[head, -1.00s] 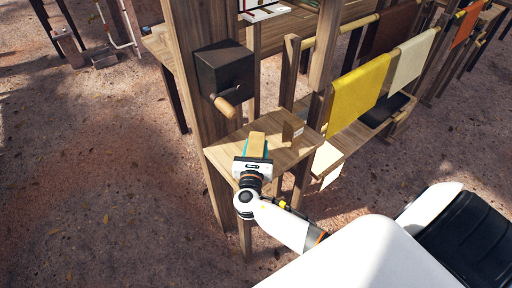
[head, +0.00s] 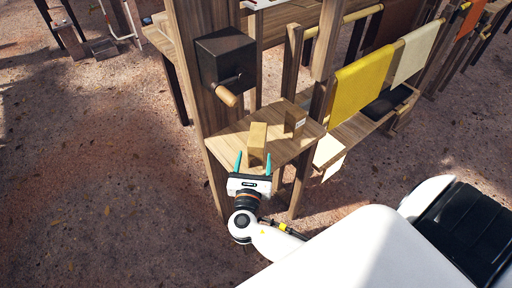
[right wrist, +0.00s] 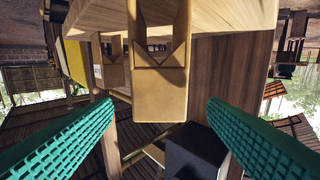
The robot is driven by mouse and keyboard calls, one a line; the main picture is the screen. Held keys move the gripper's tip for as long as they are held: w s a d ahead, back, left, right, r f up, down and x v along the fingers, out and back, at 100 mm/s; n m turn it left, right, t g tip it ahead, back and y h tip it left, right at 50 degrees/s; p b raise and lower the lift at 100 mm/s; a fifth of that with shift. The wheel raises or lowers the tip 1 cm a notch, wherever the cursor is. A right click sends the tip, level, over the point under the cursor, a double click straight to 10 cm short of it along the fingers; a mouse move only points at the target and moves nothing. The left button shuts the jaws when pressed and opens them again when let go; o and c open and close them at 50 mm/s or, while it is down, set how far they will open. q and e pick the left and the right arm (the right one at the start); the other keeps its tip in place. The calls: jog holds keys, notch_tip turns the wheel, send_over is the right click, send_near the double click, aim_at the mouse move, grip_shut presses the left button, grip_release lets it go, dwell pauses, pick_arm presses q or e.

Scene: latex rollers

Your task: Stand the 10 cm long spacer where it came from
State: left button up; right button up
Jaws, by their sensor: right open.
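The spacer, a tan block (head: 257,140), stands upright on a wooden shelf (head: 228,140) beside the post. In the right wrist view the spacer (right wrist: 160,92) shows head-on between the fingers, with a V-shaped notch near its shelf end. My right gripper (head: 254,162) is open and empty, just in front of the spacer on the near side. Its teal fingers (right wrist: 160,122) are spread wide, with visible gaps to the spacer on both sides. My left gripper is out of view.
A second block with a small white label (head: 295,121) stands on the shelf, right of the spacer. A dark box with a wooden-handled crank (head: 226,60) is mounted on the post above. A yellow sheet (head: 357,85) hangs on a rail to the right.

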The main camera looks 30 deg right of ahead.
jog(key=shift+v, duration=1.6)
